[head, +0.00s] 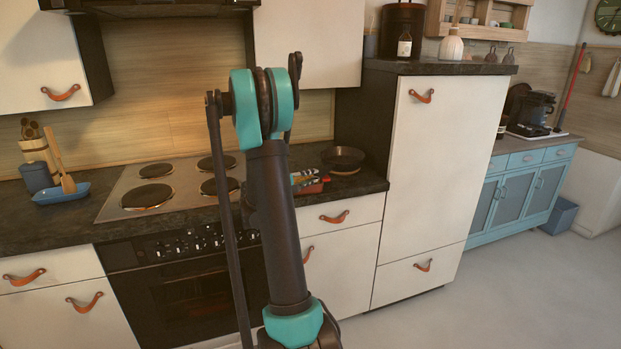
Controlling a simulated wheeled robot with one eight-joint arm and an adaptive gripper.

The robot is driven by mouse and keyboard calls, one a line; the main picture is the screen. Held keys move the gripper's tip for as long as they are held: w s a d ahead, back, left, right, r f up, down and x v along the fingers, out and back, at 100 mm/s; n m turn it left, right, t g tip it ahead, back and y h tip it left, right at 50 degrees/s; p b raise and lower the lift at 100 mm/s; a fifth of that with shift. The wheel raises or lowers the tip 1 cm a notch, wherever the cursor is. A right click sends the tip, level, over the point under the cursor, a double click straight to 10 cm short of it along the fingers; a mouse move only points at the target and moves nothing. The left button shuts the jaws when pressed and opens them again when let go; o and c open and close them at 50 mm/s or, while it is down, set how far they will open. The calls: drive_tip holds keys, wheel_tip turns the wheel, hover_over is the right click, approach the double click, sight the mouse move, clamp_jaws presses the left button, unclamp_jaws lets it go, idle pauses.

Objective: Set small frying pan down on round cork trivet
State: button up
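A small dark round pan (343,157) is on the dark countertop, right of the stove and close to the tall cabinet's side. It looks upright; its underside is too dark to tell what it rests on. I cannot make out a round cork trivet; my raised arm covers part of the counter. My gripper is not in view: only arm links show, with the elbow in front of the backsplash.
A red dish with colourful items (312,184) lies left of the pan, partly behind my arm. The stove (165,187) has several bare burners. A blue tray (62,193) and blue cup (36,177) stand far left. A tall white cabinet (428,170) bounds the counter's right.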

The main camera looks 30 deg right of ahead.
drive_tip(key=o, duration=0.4)
drive_tip(key=s+a, duration=0.2)
drive_tip(key=a, duration=0.9)
drive_tip(key=shift+a+r, duration=0.4)
drive_tip(key=shift+r, duration=0.05)
drive_tip(key=s+a+f+m+y, duration=0.1)
drive_tip(key=s+a+f+y, duration=0.6)
drive_tip(key=s+a, duration=0.4)
drive_tip(key=s+a+f+m+t+y, duration=0.1)
drive_tip(key=s+a+f+y, duration=0.7)
drive_tip(key=s+a+y, duration=0.2)
drive_tip(key=s+a, duration=0.2)
drive_tip(key=a, duration=0.1)
drive_tip(key=shift+s+a+f+t, duration=0.15)
drive_tip(key=shift+s+a+t, duration=0.1)
drive_tip(key=shift+a+t, duration=0.1)
